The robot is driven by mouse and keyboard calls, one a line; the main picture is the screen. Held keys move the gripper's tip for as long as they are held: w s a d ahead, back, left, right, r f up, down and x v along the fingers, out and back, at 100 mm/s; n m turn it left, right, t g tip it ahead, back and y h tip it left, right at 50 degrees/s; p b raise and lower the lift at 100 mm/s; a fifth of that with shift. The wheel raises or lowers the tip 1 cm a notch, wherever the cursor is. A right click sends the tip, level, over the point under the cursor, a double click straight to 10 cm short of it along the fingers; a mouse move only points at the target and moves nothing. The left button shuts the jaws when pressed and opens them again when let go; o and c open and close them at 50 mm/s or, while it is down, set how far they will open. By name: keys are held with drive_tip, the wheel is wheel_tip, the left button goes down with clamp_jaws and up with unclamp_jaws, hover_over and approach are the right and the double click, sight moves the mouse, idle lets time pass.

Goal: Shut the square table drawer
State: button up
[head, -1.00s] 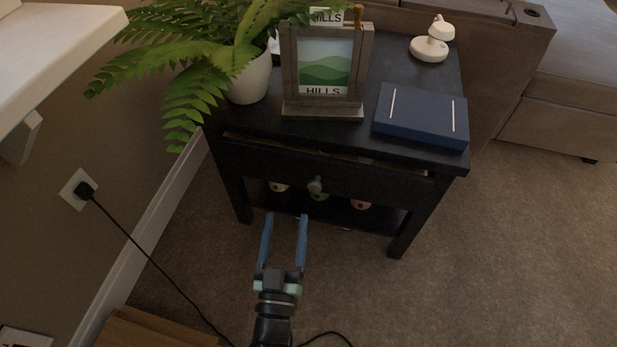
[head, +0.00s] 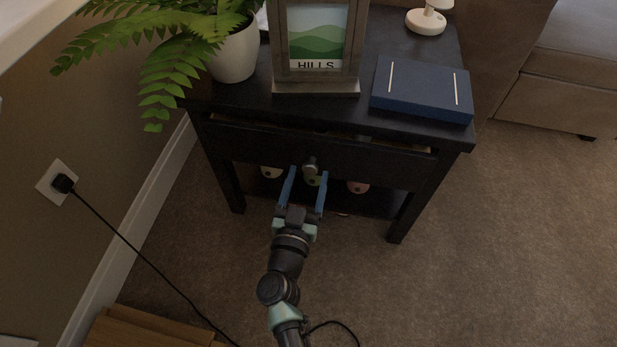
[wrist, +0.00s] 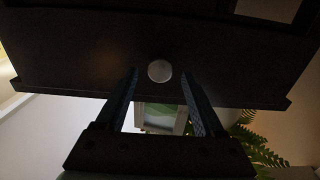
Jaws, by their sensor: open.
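The square table (head: 415,122) is dark, and its drawer (head: 375,163) stands slightly open, with a narrow gap under the tabletop. The round grey knob (head: 310,165) is at the middle of the drawer front. My gripper (head: 307,172) is open and empty in front of the drawer, with its blue fingers either side of the knob in the picture. In the wrist view the knob (wrist: 160,71) shows between and just beyond the fingertips, and the drawer front (wrist: 85,55) fills the upper part. I cannot tell whether a finger touches the drawer.
A fern in a white pot (head: 235,55), a framed hills picture (head: 317,40), a blue box (head: 422,90) and a small white lamp (head: 426,20) stand on the table. Several round items sit on the lower shelf. A black cord (head: 140,260) runs over the floor at left.

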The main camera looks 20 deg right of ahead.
drive_tip(key=shift+x, duration=0.9)
drive_tip(key=shift+c, duration=0.3)
clamp_jaws()
idle(0.6)
